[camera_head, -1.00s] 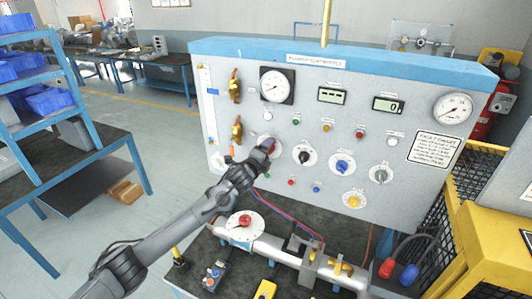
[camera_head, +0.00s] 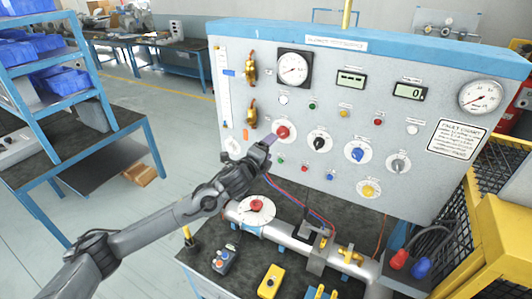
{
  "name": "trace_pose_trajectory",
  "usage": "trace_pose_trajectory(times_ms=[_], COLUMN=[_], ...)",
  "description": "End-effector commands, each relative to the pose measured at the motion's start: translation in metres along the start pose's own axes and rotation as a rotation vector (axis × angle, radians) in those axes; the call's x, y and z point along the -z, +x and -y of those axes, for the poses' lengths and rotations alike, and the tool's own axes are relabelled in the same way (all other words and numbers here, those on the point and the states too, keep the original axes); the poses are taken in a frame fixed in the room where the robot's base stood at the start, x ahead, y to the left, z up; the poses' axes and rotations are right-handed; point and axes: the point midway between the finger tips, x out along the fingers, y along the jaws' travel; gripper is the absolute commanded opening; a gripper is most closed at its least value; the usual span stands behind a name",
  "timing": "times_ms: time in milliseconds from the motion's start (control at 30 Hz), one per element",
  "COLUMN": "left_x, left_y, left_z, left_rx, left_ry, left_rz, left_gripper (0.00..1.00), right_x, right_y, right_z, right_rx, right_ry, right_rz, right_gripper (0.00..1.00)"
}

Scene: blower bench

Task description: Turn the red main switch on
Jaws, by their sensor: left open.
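The red main switch (camera_head: 283,132) is a red knob on a round white dial at the left of the panel's upper knob row. The black knob (camera_head: 319,143) is to its right. My left gripper (camera_head: 268,142) is open, just below and to the left of the red knob, with its purplish fingertips pointing at the panel. It looks apart from the knob, and I see nothing between its fingers. My right gripper is not in view.
A blue knob (camera_head: 358,152), a grey knob (camera_head: 398,163) and a yellow knob (camera_head: 369,189) sit further right on the panel. Below, a pipe with a red handwheel (camera_head: 257,205) runs along the bench. A yellow machine (camera_head: 497,235) stands at the right.

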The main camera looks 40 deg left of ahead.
Motion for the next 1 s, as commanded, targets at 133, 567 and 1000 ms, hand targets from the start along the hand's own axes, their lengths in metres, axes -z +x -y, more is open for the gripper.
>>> trace_pose_trajectory(times_ms=[133,567,1000], left_x=[0.0,0.0,0.039], left_y=[-0.01,-0.013,-0.03], left_z=[0.0,0.001,-0.087], left_rx=[0.001,0.0,-0.131], left_ry=[0.001,0.0,-0.026], left_rz=[0.0,0.0,-0.053], left_gripper=[0.74,0.74,0.74], right_x=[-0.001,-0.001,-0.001], right_y=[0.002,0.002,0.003], right_z=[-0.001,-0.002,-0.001], right_rx=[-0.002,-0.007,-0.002], right_ry=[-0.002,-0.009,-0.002], right_rz=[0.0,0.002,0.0], right_gripper=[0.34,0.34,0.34])
